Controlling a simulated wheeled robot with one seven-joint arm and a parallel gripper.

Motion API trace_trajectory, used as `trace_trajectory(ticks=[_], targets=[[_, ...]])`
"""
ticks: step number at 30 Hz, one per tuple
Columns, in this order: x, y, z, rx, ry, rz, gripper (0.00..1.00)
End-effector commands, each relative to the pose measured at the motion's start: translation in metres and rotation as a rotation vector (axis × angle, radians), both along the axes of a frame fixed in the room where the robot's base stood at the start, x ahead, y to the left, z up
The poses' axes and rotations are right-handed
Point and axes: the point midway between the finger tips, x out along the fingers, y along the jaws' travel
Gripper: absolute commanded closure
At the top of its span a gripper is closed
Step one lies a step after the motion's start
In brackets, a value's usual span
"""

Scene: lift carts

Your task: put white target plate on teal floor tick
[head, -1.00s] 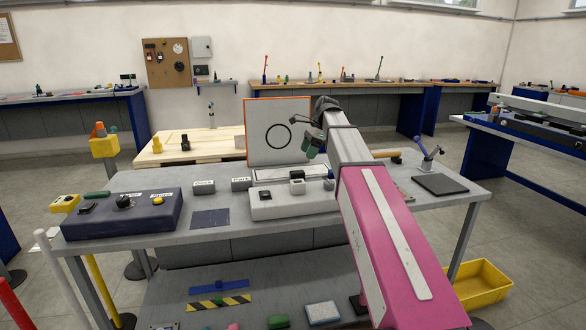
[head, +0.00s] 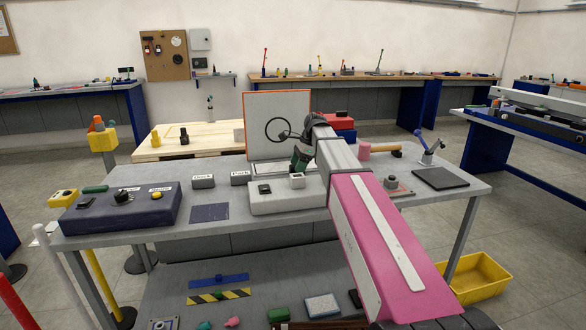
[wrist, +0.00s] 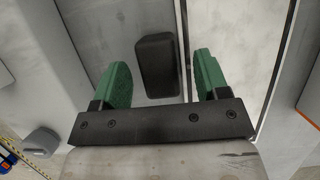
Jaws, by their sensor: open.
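The white target plate (head: 258,110), with a black ring and an orange edge, stands upright at the back of the grey workbench. My arm covers part of its right side. My gripper (head: 299,165) is in front of the plate's lower part, above a pale grey fixture (head: 270,205). In the wrist view its green fingers (wrist: 162,80) are spread, with a black block (wrist: 157,64) visible below between them. The gripper does not hold the plate. A small teal piece (head: 205,325) shows at the bottom edge; I cannot tell whether it is the floor tick.
A dark blue control box (head: 125,213) stands at the bench's left. A mallet (head: 384,150) and a black pad (head: 440,179) are at right. A yellow bin (head: 482,279) is on the floor. Small items and a striped strip (head: 219,297) lie below the bench front.

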Motion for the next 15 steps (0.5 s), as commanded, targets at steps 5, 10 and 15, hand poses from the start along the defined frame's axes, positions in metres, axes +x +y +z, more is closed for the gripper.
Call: trace_trajectory(ticks=[5, 10, 15], targets=[[-0.0017, 0.0048, -0.0113, 0.0, 0.0, 0.0, 0.32], [-0.0015, 0.0044, -0.011, 0.0, 0.0, 0.0, 0.38], [-0.0015, 0.0043, -0.0109, 0.0, 0.0, 0.0, 0.94]])
